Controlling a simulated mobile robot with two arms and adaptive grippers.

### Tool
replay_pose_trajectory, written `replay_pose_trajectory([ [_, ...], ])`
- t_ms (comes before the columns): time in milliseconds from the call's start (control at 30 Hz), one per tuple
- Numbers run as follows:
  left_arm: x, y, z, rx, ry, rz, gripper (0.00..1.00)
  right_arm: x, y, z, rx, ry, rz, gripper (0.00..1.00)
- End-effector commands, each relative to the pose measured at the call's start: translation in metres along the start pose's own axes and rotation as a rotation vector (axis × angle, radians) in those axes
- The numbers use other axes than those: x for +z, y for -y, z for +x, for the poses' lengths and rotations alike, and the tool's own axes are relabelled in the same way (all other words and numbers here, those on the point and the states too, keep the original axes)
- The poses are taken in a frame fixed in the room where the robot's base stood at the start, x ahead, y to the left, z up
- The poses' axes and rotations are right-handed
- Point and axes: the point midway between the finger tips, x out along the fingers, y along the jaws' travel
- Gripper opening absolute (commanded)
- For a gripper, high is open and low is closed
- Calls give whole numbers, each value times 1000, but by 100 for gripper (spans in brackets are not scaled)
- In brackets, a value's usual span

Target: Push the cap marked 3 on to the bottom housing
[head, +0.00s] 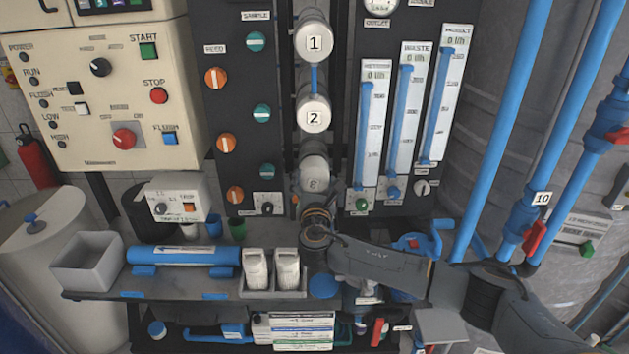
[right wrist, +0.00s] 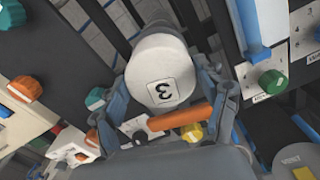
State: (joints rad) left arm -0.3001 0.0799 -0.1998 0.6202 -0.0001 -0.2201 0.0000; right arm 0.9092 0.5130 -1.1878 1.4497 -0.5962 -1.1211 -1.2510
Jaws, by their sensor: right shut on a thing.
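The white cap marked 3 (head: 314,172) is at the bottom of the column of housings in the head view, its number upside down. In the right wrist view the cap (right wrist: 160,62) sits between the fingers of my right gripper (right wrist: 165,95), which is shut on it. In the head view my right gripper (head: 316,212) is just below the cap, its arm coming from the right. The bottom housing is mostly hidden behind the cap, so I cannot tell whether the cap is seated. My left gripper is not in view.
Caps marked 1 (head: 314,42) and 2 (head: 314,115) are on the housings above. Flow meters (head: 372,120) and blue pipes (head: 500,130) stand to the right.

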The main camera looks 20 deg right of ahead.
Motion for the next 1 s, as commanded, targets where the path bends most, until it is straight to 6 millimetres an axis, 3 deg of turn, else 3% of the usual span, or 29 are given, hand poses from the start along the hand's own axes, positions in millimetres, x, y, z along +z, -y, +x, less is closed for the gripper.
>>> replay_pose_trajectory([
  [933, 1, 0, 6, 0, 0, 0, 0, 0, 0, 12, 0, 1, 1, 40],
  [967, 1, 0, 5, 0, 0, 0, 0, 0, 0, 12, 0, 1, 1, 77],
  [1000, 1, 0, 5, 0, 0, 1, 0, 0, 0, 12, 0, 1, 1, 85],
])
